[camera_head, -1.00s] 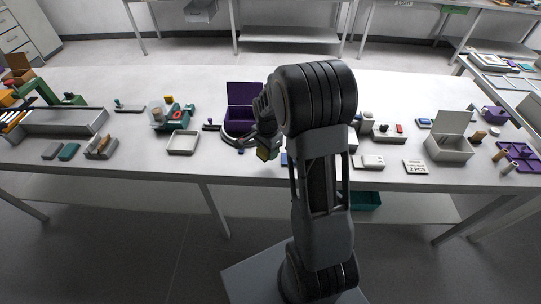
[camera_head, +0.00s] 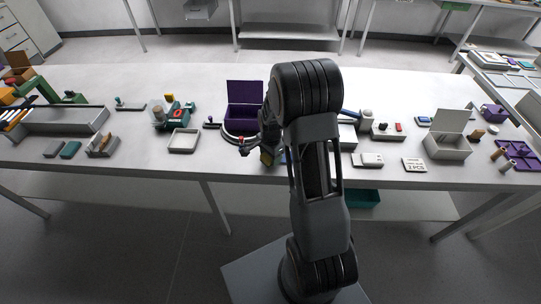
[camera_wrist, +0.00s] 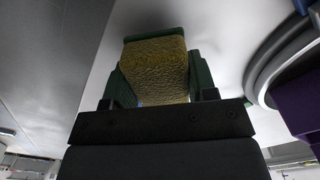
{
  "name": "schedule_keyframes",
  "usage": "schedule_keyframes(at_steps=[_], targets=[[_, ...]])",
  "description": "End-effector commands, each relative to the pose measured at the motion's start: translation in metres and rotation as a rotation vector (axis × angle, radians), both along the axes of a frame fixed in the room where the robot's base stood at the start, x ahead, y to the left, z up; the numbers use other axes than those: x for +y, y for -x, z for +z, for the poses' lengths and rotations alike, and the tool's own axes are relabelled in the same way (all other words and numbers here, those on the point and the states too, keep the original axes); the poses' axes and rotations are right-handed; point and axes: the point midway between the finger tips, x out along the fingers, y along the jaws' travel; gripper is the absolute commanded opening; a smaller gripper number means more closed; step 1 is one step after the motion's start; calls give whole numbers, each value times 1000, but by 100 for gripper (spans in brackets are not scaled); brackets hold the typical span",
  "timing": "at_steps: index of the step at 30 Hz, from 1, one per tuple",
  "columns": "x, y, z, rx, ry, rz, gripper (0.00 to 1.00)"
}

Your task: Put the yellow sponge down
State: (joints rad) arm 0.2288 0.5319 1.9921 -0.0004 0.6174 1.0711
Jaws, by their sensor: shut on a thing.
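The yellow sponge (camera_wrist: 155,68) is in my gripper (camera_wrist: 158,75), between its two green-padded fingers, in the wrist view. It is a block with a rough, porous face. In the head view a small part of the sponge (camera_head: 266,157) shows low beside my arm, near the table's front edge and in front of the purple box. My arm hides most of the gripper there. I cannot tell whether the sponge touches the white tabletop (camera_head: 225,165).
An open purple box (camera_head: 243,103) stands just behind the gripper, with a grey ring-shaped thing near it. A shallow white tray (camera_head: 183,142) lies to the left. A white card (camera_head: 415,165) and a white open box (camera_head: 449,148) are to the right.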

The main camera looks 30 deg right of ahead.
Motion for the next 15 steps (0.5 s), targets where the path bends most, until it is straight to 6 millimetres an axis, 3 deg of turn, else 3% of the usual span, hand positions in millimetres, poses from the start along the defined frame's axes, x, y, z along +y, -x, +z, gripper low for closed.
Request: schedule_keyframes(at_steps=[11,12,15], targets=[[0,0,-8,0,0,0,26],[0,0,-8,0,0,0,56],[0,0,-8,0,0,0,65]])
